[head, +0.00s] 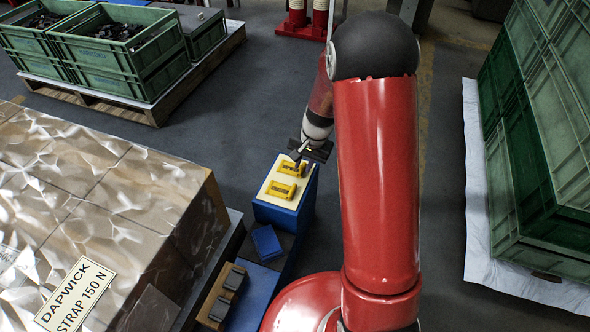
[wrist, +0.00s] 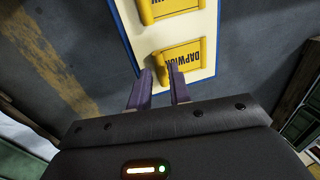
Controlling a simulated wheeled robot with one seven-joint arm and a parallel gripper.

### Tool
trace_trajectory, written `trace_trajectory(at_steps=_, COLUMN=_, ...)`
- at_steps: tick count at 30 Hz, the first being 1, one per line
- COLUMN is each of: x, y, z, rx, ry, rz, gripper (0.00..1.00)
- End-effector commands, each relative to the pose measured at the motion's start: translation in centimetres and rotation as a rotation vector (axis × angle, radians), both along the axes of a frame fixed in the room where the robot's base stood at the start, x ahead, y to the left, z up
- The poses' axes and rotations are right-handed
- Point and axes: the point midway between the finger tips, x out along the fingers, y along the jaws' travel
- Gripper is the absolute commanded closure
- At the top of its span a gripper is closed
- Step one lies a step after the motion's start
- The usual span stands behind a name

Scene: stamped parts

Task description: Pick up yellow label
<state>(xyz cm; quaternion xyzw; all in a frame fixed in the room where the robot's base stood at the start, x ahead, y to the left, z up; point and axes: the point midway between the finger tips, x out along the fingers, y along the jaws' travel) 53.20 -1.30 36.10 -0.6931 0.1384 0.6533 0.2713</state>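Two yellow labels lie on a pale board (head: 264,187) on top of a blue stand. The far yellow label (head: 288,168) is close to my gripper (head: 302,155), and the nearer yellow label (head: 281,189) lies below it in the picture. In the wrist view, one yellow label (wrist: 180,58) with dark printing lies just beyond my fingertips, and a second yellow label (wrist: 170,9) is farther off, cut by the top edge.
Below the board, the blue stand (head: 304,212) carries a dark blue block (head: 266,241). A large wrapped load (head: 110,200) with a printed sign is at left. Green crates stand on a pallet (head: 155,108) at upper left and in a stack (head: 540,150) at right. Grey floor is open behind.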

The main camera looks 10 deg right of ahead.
Motion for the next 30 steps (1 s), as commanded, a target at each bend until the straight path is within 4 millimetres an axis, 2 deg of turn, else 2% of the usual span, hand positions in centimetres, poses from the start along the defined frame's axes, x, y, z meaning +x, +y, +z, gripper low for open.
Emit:
trace_trajectory(at_steps=3, x=0.1, y=0.2, z=-1.7, rx=-0.002, ry=0.001, rz=0.002, gripper=0.8)
trace_trajectory(at_steps=6, x=0.2, y=0.3, z=-2.1, rx=-0.002, ry=-0.001, rz=0.002, gripper=0.8)
trace_trajectory(at_steps=13, x=0.3, y=0.4, z=-2.1, rx=-0.002, ry=-0.001, rz=0.002, gripper=0.82)
trace_trajectory(at_steps=17, x=0.2, y=0.3, z=-2.1, rx=-0.002, ry=-0.001, rz=0.002, gripper=0.99)
trace_trajectory(at_steps=18, x=0.2, y=0.3, z=-2.1, rx=-0.002, ry=-0.001, rz=0.002, gripper=1.0)
trace_trajectory(at_steps=30, x=0.2, y=0.3, z=-1.9, rx=-0.002, ry=-0.001, rz=0.002, gripper=1.0)
